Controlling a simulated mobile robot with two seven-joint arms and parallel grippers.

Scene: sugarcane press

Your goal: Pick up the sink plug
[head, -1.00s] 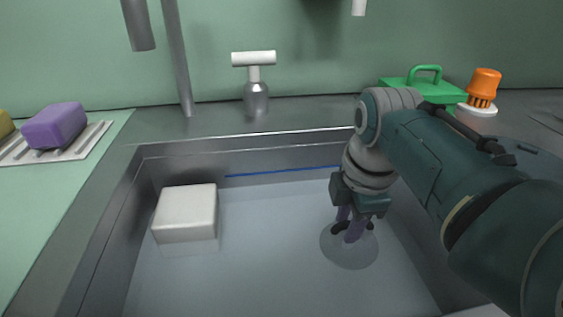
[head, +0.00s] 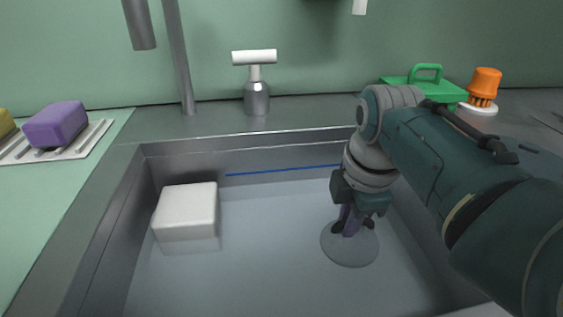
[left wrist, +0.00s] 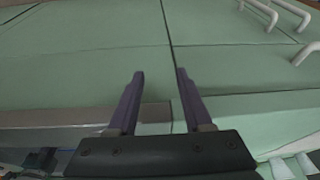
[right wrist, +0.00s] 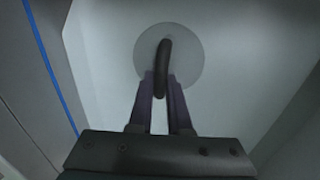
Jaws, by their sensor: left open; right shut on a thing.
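The sink plug (head: 350,252) is a translucent grey disc with a dark curved handle, lying at the right of the sink floor in the head view. In the right wrist view the disc (right wrist: 190,62) shows with its dark handle (right wrist: 163,65) reaching between the fingertips. My right gripper (head: 352,222) is down in the sink, shut on the plug's handle; its purple fingers also show in the right wrist view (right wrist: 161,85). I cannot tell whether the disc is off the floor. My left gripper (left wrist: 158,75) is open and empty, in front of green panels.
The sink (head: 255,280) holds a white block (head: 187,212) at the left. A blue line (head: 280,171) runs along its back wall. A soap dispenser (head: 256,95), a green lidded box (head: 420,88) and an orange-topped brush (head: 485,85) stand behind. A purple sponge (head: 56,125) sits at the left.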

